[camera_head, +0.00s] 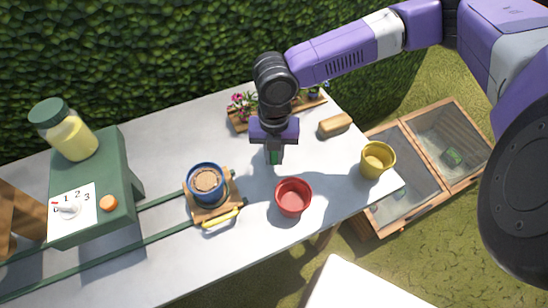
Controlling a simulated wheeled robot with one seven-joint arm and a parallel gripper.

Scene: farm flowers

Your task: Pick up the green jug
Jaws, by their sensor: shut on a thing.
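My gripper (274,160) points down over the white table, behind the red pot. It is shut on a small green thing (274,156) that shows between the fingers, which I take for the green jug. Most of it is hidden by the fingers and the wrist above, so its shape and handle cannot be made out. I cannot tell whether it touches the table or hangs just above it.
A red pot (293,197) and a yellow pot (377,160) stand on the table (262,232). A blue pot of soil (206,181) sits left, near a green machine (98,190). A flower tray (238,121) and a tan block (335,124) are close to my gripper.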

